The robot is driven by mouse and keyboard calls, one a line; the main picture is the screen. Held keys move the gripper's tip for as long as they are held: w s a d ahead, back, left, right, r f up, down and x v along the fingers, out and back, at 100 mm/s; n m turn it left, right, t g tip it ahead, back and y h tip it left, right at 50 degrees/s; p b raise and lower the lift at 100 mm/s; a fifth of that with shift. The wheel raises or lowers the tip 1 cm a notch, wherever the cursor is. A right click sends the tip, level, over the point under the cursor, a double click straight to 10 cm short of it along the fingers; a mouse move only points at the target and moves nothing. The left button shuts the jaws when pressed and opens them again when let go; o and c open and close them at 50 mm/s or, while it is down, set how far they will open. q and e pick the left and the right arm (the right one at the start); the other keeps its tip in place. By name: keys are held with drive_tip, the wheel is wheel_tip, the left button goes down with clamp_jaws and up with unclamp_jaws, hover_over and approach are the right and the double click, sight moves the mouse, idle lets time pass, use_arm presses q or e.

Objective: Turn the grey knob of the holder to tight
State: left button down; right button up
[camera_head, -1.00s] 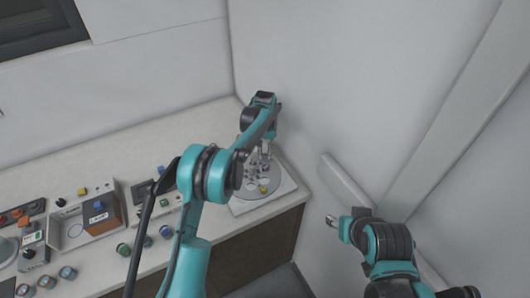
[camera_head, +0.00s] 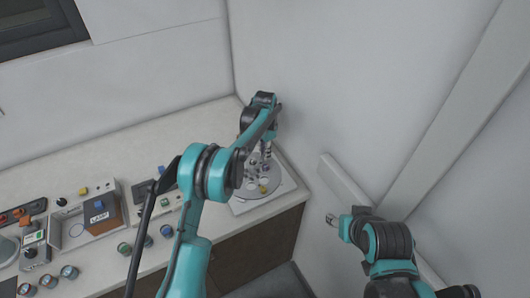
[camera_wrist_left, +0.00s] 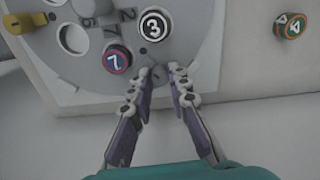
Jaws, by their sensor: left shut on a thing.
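The round grey holder (camera_wrist_left: 188,50) fills the upper part of the left wrist view, with white round seats and numbered pucks. The small grey knob (camera_wrist_left: 159,73) is at the holder's near edge, partly hidden between the fingertips of my left gripper (camera_wrist_left: 160,76). That gripper is shut on the knob. In the head view the holder (camera_head: 278,183) stands at the counter's right end, with my left gripper (camera_head: 265,155) over it. My right gripper (camera_head: 331,220) is away to the right; its jaws are too small to judge.
A yellow knob (camera_wrist_left: 14,24) sits at the holder's left, and an orange-rimmed puck (camera_wrist_left: 290,26) lies to the right. Walls stand close behind and right of the holder.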

use_arm(q)
drive_tip(key=shift+m, duration=0.8)
drive_tip(key=c, duration=1.4)
unclamp_jaws()
drive_tip(key=shift+c, duration=0.2)
drive_tip(key=shift+r, duration=0.15)
wheel_tip(320, 180, up, 12)
